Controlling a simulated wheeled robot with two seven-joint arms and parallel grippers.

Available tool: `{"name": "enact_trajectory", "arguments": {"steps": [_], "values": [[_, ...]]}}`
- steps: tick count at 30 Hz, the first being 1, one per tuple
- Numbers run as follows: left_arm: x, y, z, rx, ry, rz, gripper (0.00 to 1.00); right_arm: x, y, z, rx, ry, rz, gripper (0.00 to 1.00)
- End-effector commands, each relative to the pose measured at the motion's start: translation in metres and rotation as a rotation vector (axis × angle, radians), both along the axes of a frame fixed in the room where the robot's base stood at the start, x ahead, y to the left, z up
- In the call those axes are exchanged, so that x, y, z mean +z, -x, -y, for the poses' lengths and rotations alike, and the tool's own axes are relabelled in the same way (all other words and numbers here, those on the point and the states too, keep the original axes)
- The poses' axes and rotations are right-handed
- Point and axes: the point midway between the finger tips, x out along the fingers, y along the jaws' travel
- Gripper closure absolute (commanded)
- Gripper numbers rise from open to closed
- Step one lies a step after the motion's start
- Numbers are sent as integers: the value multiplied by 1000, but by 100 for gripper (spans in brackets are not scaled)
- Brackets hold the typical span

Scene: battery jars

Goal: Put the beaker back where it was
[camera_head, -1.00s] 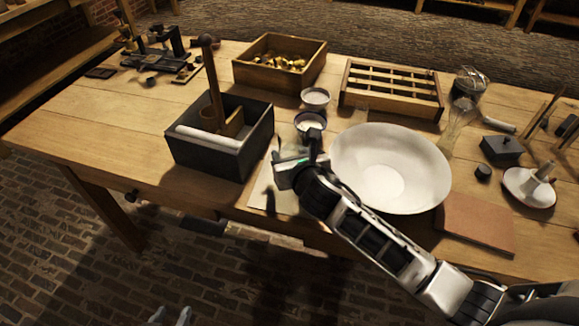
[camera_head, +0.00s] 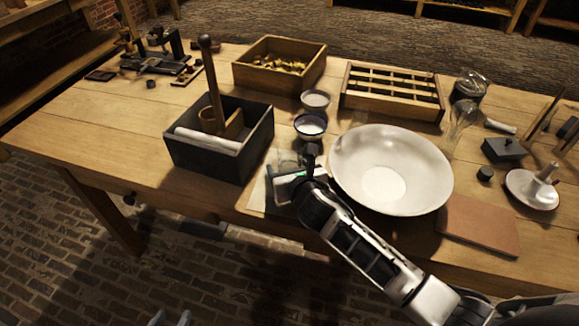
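A faint clear glass shape, seemingly the beaker (camera_head: 287,158), shows at the front edge of the table beside my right gripper (camera_head: 296,183). The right arm comes in from the lower right, and its gripper is over a pale sheet (camera_head: 257,196) between the dark box and the white bowl.
A dark box (camera_head: 205,165) with a tall wooden handle stands left of the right gripper. A wide white bowl (camera_head: 390,170) is close on its right. Two small cups (camera_head: 310,127) (camera_head: 315,99) stand behind. A slotted wooden rack (camera_head: 392,91) is farther back.

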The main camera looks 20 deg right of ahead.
Motion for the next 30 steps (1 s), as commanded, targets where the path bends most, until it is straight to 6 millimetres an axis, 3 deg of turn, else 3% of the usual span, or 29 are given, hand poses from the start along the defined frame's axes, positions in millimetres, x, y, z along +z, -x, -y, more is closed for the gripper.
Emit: {"name": "enact_trajectory", "arguments": {"steps": [8,21,30], "values": [[3,0,0,0,0,0,64,5,4,0,1,0,-1,30],[7,2,-2,4,-3,-3,64,38,84,0,1,0,-1,30],[4,3,-2,9,-3,-13,64,49,110,0,-1,0,1,30]]}}
